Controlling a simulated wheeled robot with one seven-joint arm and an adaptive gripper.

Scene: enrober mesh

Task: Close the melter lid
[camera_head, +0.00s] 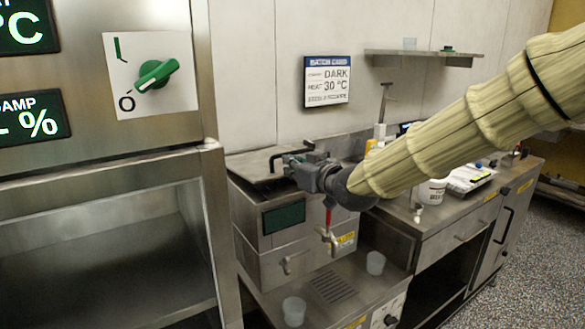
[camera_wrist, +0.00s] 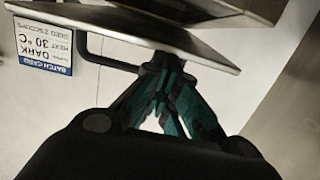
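The melter (camera_head: 290,215) is a steel box with a dark panel and a red-handled tap, left of centre in the head view. Its flat steel lid (camera_head: 248,163) lies about level over the top; I cannot tell whether it is fully seated. A black bar handle (camera_head: 290,149) stands on the lid. My gripper (camera_head: 293,165) is at the lid's right part, by the handle. In the wrist view, the lid (camera_wrist: 125,22) and its handle (camera_wrist: 108,62) appear upside down. The gripper's fingertips (camera_wrist: 166,62) come together at the handle's end; whether they pinch it is hidden.
A steel cabinet (camera_head: 205,200) with a green knob stands close on the left. A counter (camera_head: 440,222) with a white tub (camera_head: 431,191) runs right. A batch card (camera_head: 327,81) and a shelf (camera_head: 425,54) are on the wall.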

